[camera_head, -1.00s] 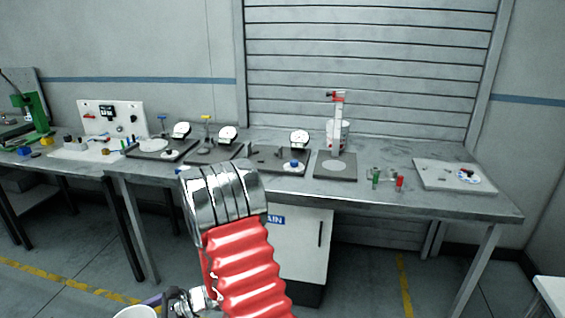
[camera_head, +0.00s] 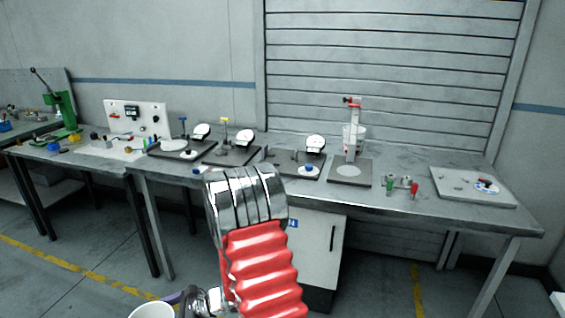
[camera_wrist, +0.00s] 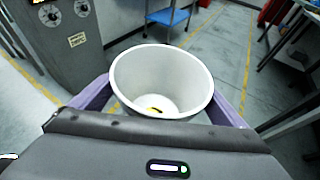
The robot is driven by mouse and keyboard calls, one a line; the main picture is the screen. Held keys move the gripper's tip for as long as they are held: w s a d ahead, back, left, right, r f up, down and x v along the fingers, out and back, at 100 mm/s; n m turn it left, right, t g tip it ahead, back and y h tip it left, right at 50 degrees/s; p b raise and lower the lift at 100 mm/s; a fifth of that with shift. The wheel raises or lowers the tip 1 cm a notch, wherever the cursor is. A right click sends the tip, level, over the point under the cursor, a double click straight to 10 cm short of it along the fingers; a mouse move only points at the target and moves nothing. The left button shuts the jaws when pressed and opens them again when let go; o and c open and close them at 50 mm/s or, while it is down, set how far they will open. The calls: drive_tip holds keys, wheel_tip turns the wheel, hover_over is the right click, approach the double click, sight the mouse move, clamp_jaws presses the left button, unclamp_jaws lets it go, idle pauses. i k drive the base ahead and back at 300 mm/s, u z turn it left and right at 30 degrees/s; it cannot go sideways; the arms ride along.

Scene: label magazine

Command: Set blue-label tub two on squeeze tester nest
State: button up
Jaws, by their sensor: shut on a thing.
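My gripper (camera_wrist: 160,88) has its purple fingers on both sides of a white, open-topped tub (camera_wrist: 125,75) and is shut on it. The tub looks empty apart from a small yellow and black mark on its inner bottom. Its label is not visible. In the head view part of the tub (camera_head: 150,311) shows at the bottom edge, well in front of the bench. A grey plate with a pale round disc (camera_head: 348,170) and an upright red-topped column (camera_head: 354,125) stands on the bench. I cannot tell whether this is the squeeze tester.
The long grey bench (camera_head: 455,213) holds several dial stations, including a dial gauge (camera_head: 315,143), plus small red and green parts (camera_head: 401,184) and a white board (camera_head: 455,190). A white cabinet (camera_head: 318,255) stands below. Floor is open in front.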

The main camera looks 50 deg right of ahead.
sight(280, 160)
drive_tip(key=z, duration=0.9)
drive_tip(key=i, duration=0.95)
drive_tip(key=z, duration=0.1)
